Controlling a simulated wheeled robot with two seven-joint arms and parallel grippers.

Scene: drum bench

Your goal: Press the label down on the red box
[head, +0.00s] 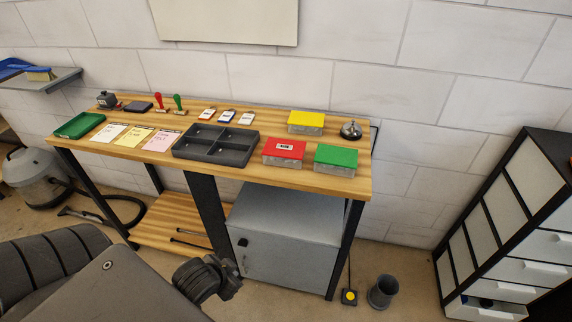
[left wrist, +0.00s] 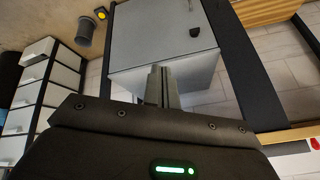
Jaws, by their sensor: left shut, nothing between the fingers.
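The red box (head: 284,158) stands near the front edge of the wooden bench (head: 325,183), with a red lid and pale sides. A small white label (head: 285,147) with dark print lies on its lid; I cannot tell whether its edges are lifted. My left gripper (head: 232,283) is low in front of the bench, well below the box and apart from it. In the left wrist view its fingers (left wrist: 162,84) are together and empty, in front of the grey cabinet. My right gripper is in neither view.
A green box (head: 336,160) stands right of the red box, and a yellow box (head: 306,121) behind. A dark divided tray (head: 214,146) is to the left. A bell (head: 351,130) stands at the back right. The grey cabinet (head: 283,235) is under the bench.

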